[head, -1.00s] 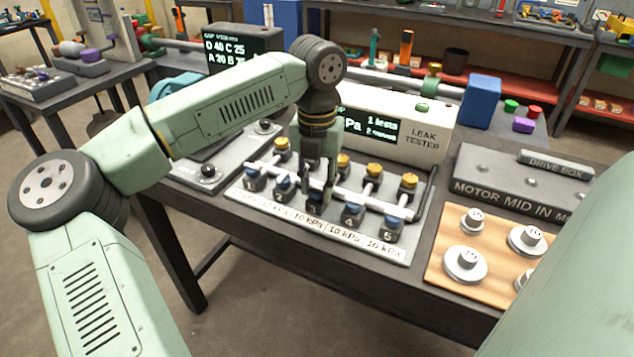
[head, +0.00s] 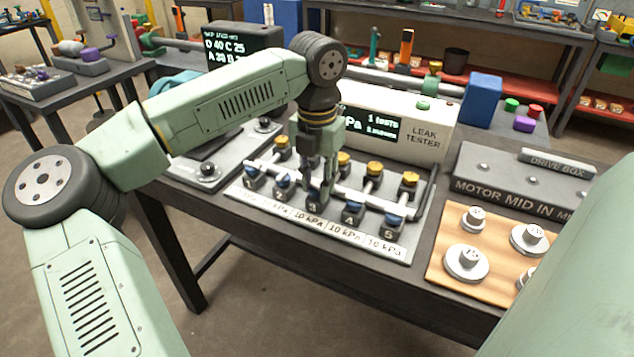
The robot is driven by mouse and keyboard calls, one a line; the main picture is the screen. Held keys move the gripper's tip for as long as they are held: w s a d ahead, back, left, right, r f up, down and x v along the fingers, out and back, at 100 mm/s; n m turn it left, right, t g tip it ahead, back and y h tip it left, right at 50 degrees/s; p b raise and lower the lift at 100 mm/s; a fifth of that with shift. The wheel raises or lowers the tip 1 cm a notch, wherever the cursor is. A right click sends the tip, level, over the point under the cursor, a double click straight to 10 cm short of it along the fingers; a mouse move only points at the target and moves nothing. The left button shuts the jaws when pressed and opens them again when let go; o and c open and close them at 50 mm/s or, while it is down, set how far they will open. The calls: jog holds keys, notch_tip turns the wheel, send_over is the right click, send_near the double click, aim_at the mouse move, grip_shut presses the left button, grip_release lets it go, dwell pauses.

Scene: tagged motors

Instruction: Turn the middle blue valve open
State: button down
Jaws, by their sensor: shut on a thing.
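A row of numbered dark valve blocks with blue handles stands on a light panel (head: 262,201) on the workbench. The middle valve, block 3 (head: 317,203), is directly below my gripper (head: 319,186). My gripper points straight down and its fingers are closed around the top of this valve. The fingers cover most of the blue handle, so its angle cannot be told. Valve 2 (head: 283,182) is just to the left and valve 4 (head: 352,213) just to the right. Both are close to the fingers.
A white pipe (head: 345,197) runs behind the blue handles, with yellow caps (head: 375,168) behind it. The leak tester box (head: 428,135) stands close behind. A wooden board (head: 440,255) with metal weights and the drive box (head: 530,180) are to the right.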

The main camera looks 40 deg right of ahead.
jog(key=m, duration=0.4)
jog(key=shift+m, duration=0.3)
jog(key=m, duration=0.3)
jog(key=shift+m+b, duration=0.3)
jog(key=shift+m, duration=0.1)
jog(key=m, duration=0.3)
jog(key=shift+m, duration=2.1)
jog(key=c, duration=1.3)
grip_release()
